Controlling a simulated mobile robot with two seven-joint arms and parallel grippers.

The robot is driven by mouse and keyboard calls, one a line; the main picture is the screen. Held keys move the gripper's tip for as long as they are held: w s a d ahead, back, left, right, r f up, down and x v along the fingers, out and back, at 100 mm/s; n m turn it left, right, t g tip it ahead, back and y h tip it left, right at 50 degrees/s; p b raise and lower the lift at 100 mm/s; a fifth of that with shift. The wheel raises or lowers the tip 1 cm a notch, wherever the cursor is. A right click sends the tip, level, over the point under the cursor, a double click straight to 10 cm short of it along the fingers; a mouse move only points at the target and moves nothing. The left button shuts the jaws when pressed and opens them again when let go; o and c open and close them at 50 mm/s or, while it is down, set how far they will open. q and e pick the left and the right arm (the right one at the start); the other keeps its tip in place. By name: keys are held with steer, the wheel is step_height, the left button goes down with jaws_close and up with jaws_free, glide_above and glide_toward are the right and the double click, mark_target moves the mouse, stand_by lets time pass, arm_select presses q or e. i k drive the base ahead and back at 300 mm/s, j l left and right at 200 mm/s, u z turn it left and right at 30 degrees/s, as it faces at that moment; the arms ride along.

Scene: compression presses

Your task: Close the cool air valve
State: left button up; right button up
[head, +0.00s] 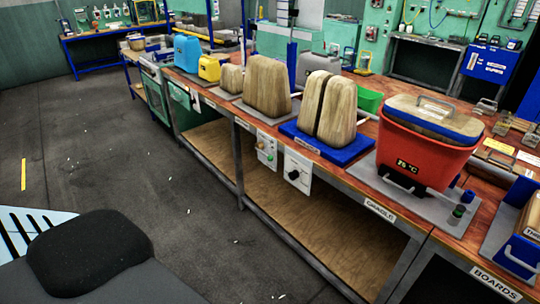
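I cannot pick out the cool air valve for certain; no readable label names it. A white control panel (297,176) with a black round knob hangs on the bench front below the wooden blocks on a blue base. A second white panel (267,150) with small coloured buttons hangs to its left. Green wall panels (437,22) with hoses and small fittings are at the back right, too small to read. Neither of my grippers is in view.
A long wooden-topped bench (352,172) runs from back left to front right. On it stand a red container (425,150) reading 75 °C, wooden blocks (267,86), a blue canister (187,52) and a green bin (369,100).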

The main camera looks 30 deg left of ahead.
mark_target(270, 158)
steer(key=i+j+u, duration=0.1)
steer(key=i+j, duration=0.35)
steer(key=i, duration=0.3)
steer(key=i+j+u, duration=0.15)
steer(key=i, duration=0.25)
